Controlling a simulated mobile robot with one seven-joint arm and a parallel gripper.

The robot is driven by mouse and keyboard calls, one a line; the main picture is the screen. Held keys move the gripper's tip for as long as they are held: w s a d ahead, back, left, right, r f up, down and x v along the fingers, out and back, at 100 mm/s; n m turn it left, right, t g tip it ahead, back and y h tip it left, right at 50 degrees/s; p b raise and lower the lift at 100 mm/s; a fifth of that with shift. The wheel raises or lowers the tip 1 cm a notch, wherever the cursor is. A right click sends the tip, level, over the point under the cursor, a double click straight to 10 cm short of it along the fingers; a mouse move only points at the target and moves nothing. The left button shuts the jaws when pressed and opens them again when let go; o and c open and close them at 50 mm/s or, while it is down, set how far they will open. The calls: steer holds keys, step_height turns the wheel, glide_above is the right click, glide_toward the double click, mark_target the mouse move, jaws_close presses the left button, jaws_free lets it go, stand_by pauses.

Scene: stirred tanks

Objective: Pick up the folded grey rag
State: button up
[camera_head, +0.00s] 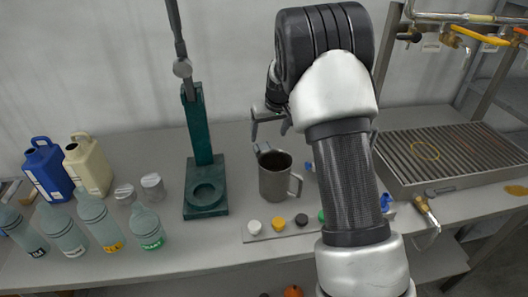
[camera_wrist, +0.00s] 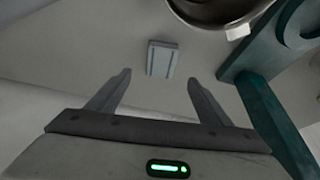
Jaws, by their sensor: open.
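A small grey-blue rectangle with a lighter stripe, which looks like the folded grey rag (camera_wrist: 161,58), lies flat on the bench top in the wrist view. My gripper (camera_wrist: 159,77) is open and empty. Its fingertips are spread on either side of the rag's line, and the rag shows just beyond them, between the two. No contact shows, and the height above the bench is hard to judge. In the head view my gripper shows partly at the bench's rear, behind the metal mug, and I cannot make out the rag there.
The metal mug (camera_head: 274,181) and green stand (camera_head: 205,198) are close by; both also show in the wrist view, the mug (camera_wrist: 222,22) and the stand (camera_wrist: 262,95). Bottles and jugs (camera_head: 90,165) stand at left. A slatted tray (camera_head: 440,155) is at right.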

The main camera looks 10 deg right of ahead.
mark_target(264, 148)
steer(key=x, duration=0.9)
steer(key=shift+w+a+f, duration=0.1)
steer(key=shift+w+f, duration=0.1)
steer(key=shift+f, duration=0.05)
steer(key=shift+f+b, duration=0.2)
steer(key=shift+b, duration=0.1)
stand_by(0.5)
steer(key=c, duration=1.1)
steer(key=shift+r+p, duration=0.55)
steer(key=shift+c, duration=0.2)
step_height(264, 148, up, 9)
steer(key=shift+r, duration=0.2)
